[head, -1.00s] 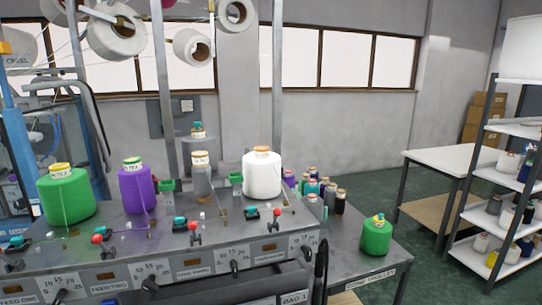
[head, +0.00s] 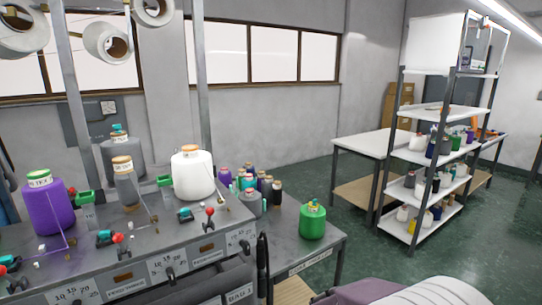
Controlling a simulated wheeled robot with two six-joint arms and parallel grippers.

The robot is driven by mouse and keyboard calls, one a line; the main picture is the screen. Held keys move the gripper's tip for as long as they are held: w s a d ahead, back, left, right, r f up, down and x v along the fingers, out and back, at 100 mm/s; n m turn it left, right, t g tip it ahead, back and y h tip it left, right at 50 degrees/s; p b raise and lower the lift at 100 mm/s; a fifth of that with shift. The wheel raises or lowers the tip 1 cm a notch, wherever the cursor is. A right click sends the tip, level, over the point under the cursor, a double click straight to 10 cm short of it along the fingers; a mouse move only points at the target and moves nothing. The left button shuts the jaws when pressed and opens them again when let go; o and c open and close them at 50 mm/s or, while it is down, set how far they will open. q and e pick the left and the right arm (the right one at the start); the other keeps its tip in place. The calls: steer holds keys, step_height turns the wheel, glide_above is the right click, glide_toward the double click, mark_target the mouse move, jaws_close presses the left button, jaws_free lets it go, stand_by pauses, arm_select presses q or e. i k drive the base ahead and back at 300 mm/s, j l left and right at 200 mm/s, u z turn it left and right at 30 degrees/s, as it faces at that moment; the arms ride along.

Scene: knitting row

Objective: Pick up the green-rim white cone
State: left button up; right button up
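I cannot make out a white cone with a green rim for certain. A large white cone (head: 193,176) stands on the machine top, and its rim looks orange. Small white cones (head: 418,142) stand on the shelf unit at the right; their rims are too small to tell. Neither of my grippers is in view.
A purple cone (head: 50,210) and a grey cone (head: 126,186) stand on the machine top (head: 150,228). A green cone (head: 313,222) and several small spools sit on the cone trolley (head: 287,237). Green floor lies between.

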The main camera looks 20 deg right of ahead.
mark_target(445, 177)
steer(key=i+l, duration=0.15)
steer(key=l, duration=0.75)
steer(key=i+l, duration=0.2)
steer(key=l, duration=0.7)
steer(key=i+l, duration=0.15)
steer(key=l, duration=0.7)
steer(key=i+l, duration=0.2)
steer(key=l, duration=0.7)
steer(key=i+l, duration=0.15)
steer(key=l, duration=0.75)
steer(key=i+l, duration=0.15)
steer(key=l, duration=0.75)
steer(key=i+l, duration=0.2)
steer(key=l, duration=0.7)
steer(key=i+l, duration=0.15)
steer(key=l, duration=2.2)
steer(key=i+l, duration=0.15)
steer(key=l, duration=2.7)
steer(key=i, duration=0.05)
